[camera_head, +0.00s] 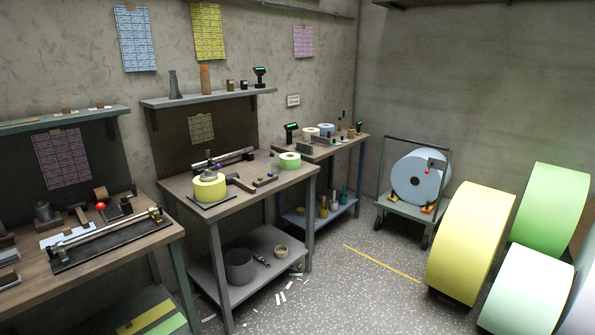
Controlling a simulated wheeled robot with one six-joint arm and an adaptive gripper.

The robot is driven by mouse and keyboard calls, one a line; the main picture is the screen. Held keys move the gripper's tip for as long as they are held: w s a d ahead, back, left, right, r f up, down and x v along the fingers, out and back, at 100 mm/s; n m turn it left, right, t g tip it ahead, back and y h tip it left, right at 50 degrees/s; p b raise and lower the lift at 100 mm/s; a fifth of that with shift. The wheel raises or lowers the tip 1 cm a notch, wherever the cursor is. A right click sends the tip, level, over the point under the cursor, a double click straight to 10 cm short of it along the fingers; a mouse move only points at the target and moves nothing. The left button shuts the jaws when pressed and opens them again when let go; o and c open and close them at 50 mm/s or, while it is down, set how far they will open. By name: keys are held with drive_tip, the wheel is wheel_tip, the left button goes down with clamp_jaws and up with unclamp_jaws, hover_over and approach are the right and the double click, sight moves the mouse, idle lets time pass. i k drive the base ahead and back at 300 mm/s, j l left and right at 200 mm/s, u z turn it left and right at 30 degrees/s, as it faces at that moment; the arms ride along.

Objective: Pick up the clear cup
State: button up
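I cannot make out a clear cup for certain in the head view. My gripper is not in view.
The middle workbench (225,203) holds a yellow roll (208,187) and a green roll (290,160); a grey bin (239,266) is below. A cart (400,208) carries a blue roll (420,177). Big yellow (470,240) and green (550,210) rolls block the right. Speckled floor (350,295) lies open between.

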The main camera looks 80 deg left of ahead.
sight(276, 167)
drive_tip(key=u, duration=2.55)
drive_tip(key=i+z, duration=0.15)
drive_tip(key=i, duration=0.35)
drive_tip(key=i+j+z, duration=0.2)
drive_tip(key=i, duration=0.3)
drive_tip(key=i+j+z, duration=0.15)
drive_tip(key=i, duration=0.35)
